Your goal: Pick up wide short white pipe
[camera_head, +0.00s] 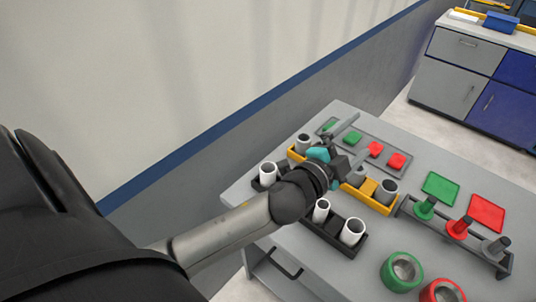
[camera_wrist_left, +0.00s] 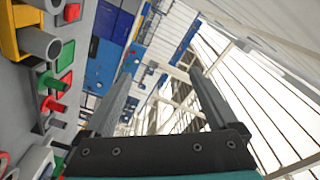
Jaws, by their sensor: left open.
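White pipes stand upright in a black tray (camera_head: 323,238) in the head view. A wide short one (camera_head: 352,232) is at the tray's near right end, with a narrower one (camera_head: 321,211) to its left. Another white pipe (camera_head: 268,174) stands at the far left end. My left gripper (camera_head: 357,136) is open and empty, above the table beyond the tray; its wrist and forearm hide the tray's middle. In the left wrist view its two fingers (camera_wrist_left: 160,72) are spread apart, with no pipe between them. My right gripper is not in view.
A yellow tray (camera_head: 378,206) holding grey pipes (camera_head: 387,189) lies behind the black tray. A rack with upright posts (camera_head: 458,228), green ring (camera_head: 402,270) and red ring (camera_head: 442,292) are to the right. A wall (camera_head: 200,165) borders the table's left.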

